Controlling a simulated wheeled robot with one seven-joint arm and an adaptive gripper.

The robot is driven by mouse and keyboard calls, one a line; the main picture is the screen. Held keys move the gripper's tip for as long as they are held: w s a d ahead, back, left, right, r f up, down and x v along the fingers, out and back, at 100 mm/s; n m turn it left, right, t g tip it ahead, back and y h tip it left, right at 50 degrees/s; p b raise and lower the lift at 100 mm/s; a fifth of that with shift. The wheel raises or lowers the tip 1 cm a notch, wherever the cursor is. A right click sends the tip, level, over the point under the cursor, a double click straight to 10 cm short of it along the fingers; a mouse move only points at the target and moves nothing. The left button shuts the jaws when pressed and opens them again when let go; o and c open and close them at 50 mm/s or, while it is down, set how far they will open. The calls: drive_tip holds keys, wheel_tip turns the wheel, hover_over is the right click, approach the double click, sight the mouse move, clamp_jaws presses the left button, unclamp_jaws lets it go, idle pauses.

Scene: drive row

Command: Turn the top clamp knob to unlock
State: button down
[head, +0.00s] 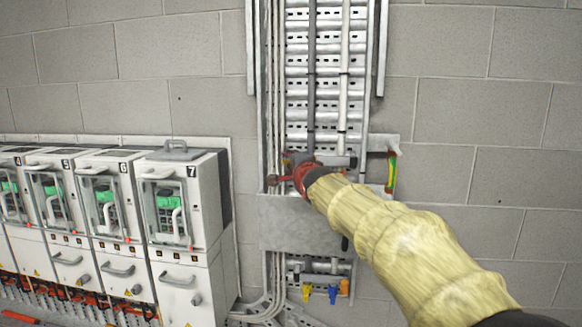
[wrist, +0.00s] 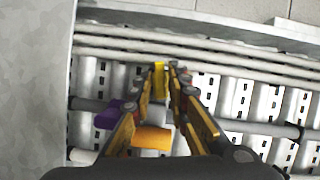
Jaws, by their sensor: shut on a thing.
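The cable ladder (head: 313,75) runs up the block wall in the head view, with a grey and a white cable on it. My gripper (head: 303,178) reaches it just above a flat metal plate (head: 298,224). In the wrist view my gripper (wrist: 166,75) has its fingers closed in on a small yellow knob (wrist: 159,80). An orange knob (wrist: 152,138) and a purple piece (wrist: 112,112) show beside the left finger. My gripper and sleeved arm hide the clamp in the head view, so I cannot tell the knob's turn angle there.
Below the plate hang yellow (head: 307,292), blue (head: 333,293) and orange (head: 344,287) knobs. White drive cabinets (head: 183,200) with handles stand at the left. A bracket with a green-yellow strip (head: 392,172) juts out at the right. The wall farther right is bare.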

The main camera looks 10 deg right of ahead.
drive_tip(key=shift+f+n+g+b, duration=0.15)
drive_tip(key=shift+n+g+b, duration=0.15)
drive_tip(key=shift+n+b, duration=0.7)
drive_tip(key=n+g+h, duration=0.1)
drive_tip(key=n, duration=0.2)
drive_tip(key=n+g+h, duration=0.1)
drive_tip(key=n+h, duration=0.1)
drive_tip(key=n, duration=0.1)
drive_tip(key=n+g+h+b, duration=0.1)
drive_tip(key=n+g+h, duration=0.1)
drive_tip(key=n, duration=0.1)
drive_tip(key=shift+w+a+r+n, duration=0.1)
drive_tip(key=shift+a+r+n, duration=0.15)
drive_tip(key=shift+a+n, duration=0.05)
idle(0.6)
drive_tip(key=c, duration=1.9)
unclamp_jaws()
drive_tip(key=shift+r, duration=0.1)
